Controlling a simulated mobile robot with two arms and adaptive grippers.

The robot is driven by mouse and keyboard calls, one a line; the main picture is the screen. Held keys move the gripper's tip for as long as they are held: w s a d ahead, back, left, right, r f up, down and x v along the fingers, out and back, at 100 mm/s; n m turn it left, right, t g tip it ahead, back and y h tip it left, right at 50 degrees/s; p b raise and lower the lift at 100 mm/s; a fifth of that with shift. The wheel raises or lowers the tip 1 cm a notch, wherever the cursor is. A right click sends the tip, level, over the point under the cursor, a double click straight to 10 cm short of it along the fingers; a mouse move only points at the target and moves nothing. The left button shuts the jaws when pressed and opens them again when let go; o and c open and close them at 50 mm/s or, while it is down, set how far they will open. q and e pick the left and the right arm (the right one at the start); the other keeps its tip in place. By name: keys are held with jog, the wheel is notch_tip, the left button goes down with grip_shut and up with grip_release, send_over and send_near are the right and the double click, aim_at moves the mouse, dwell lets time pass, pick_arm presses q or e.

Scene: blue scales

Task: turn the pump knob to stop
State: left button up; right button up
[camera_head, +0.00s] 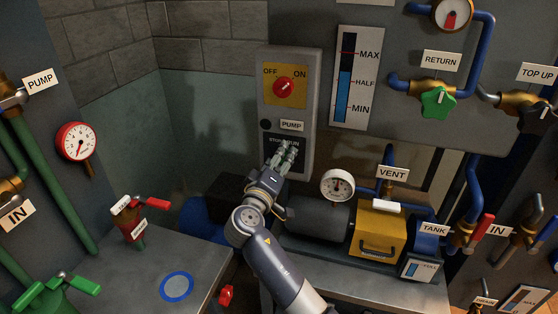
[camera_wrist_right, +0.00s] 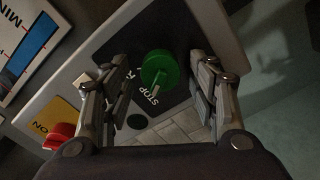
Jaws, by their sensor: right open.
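The grey pump panel (camera_head: 308,100) stands upright in the middle of the head view, with a PUMP label (camera_head: 291,125). Its dark STOP/RUN plate (camera_head: 271,140) is mostly covered by my right gripper (camera_head: 284,156). In the right wrist view, a round green knob (camera_wrist_right: 161,66) with a white pointer shows on that plate. The pointer lies on the side of the word STOP (camera_wrist_right: 151,97); RUN is partly hidden by a finger. My right gripper (camera_wrist_right: 155,72) is open, its fingers on either side of the knob; contact cannot be told. My left gripper is not in view.
A red OFF/ON knob (camera_head: 284,87) sits above on a yellow plate. A level gauge (camera_head: 357,78) is to the right. The pump motor (camera_head: 318,218) and yellow box (camera_head: 378,233) stand right of my arm. A bench (camera_head: 190,258) is at left.

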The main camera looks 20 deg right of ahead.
jog(key=v, duration=0.7)
jog(key=shift+s+a, duration=0.15)
jog(key=shift+s, duration=0.05)
